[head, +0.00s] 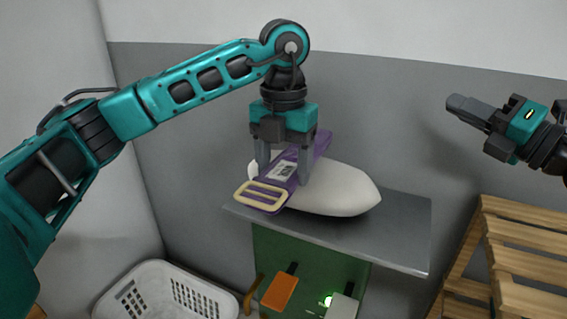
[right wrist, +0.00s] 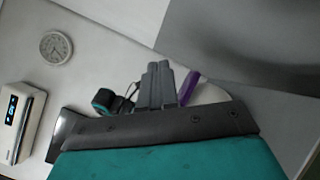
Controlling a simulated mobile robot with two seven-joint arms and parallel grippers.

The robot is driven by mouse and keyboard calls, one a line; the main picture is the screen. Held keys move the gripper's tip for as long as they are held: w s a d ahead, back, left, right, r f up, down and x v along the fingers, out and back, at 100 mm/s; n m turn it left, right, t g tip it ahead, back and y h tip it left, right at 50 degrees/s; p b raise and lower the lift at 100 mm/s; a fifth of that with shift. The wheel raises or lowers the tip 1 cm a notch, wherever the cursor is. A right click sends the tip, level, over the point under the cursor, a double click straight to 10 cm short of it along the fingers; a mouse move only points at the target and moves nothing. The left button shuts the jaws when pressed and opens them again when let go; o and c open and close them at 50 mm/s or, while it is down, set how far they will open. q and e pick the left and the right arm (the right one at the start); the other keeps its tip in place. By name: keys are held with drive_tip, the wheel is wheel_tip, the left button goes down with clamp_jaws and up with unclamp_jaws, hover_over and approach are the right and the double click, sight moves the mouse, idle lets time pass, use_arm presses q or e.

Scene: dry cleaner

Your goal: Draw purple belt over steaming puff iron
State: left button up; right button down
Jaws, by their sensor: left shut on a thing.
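The purple belt (head: 318,148) has a pale gold rectangular buckle (head: 262,195) and a white label with dark print. It lies across the left part of the white, rounded puff iron (head: 345,190), with the buckle end towards me. My left gripper (head: 284,178) points down and is shut on the belt, one finger on each side of it. My right gripper (head: 466,106) is up at the right, away from the belt, with its fingers together and empty. In the right wrist view, part of the belt (right wrist: 189,87) and the pale puff iron (right wrist: 211,95) show behind the fingers.
The puff iron sits on a grey metal shelf (head: 400,230) above a green panel (head: 268,245) with an orange part and a green light. A white basket (head: 165,290) stands lower left and a slatted wooden rack (head: 520,255) at right.

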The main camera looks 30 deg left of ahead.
drive_tip(key=s+a+f+n+g, duration=0.2)
drive_tip(key=s+a+f+g, duration=0.1)
drive_tip(key=s+a+g, duration=0.2)
drive_tip(key=s+a+f+n+g, duration=0.2)
drive_tip(key=s+a+g, duration=0.3)
drive_tip(key=s+a, duration=0.4)
drive_tip(key=s+a+f+n+g+h, duration=0.1)
drive_tip(key=s+a+f+g, duration=0.3)
drive_tip(key=s, duration=0.9)
drive_tip(key=shift+s+a+f+n+g, duration=0.15)
drive_tip(key=shift+s+a+n+g, duration=0.15)
drive_tip(key=shift+a, duration=0.45)
drive_tip(key=shift+s+a+f+n+g, duration=0.1)
drive_tip(key=shift+a+n+g, duration=0.1)
drive_tip(key=shift+a+n, duration=0.35)
wheel_tip(320, 180, down, 9)
drive_tip(key=s+n+h, duration=0.1)
drive_tip(key=n+h, duration=0.3)
drive_tip(key=h, duration=0.4)
drive_tip(key=w+d+f+t+h, duration=0.1)
drive_tip(key=w+d+t+h, duration=0.1)
drive_tip(key=d+h, duration=0.1)
drive_tip(key=w+d+f+t+h, duration=0.2)
drive_tip(key=w+d, duration=0.1)
drive_tip(key=d, duration=0.1)
drive_tip(key=w+d+f+t+h, duration=0.2)
drive_tip(key=w+d+h, duration=0.1)
drive_tip(key=shift+d+h, duration=0.2)
drive_tip(key=shift+h, duration=0.1)
drive_tip(key=shift+f, duration=2.7)
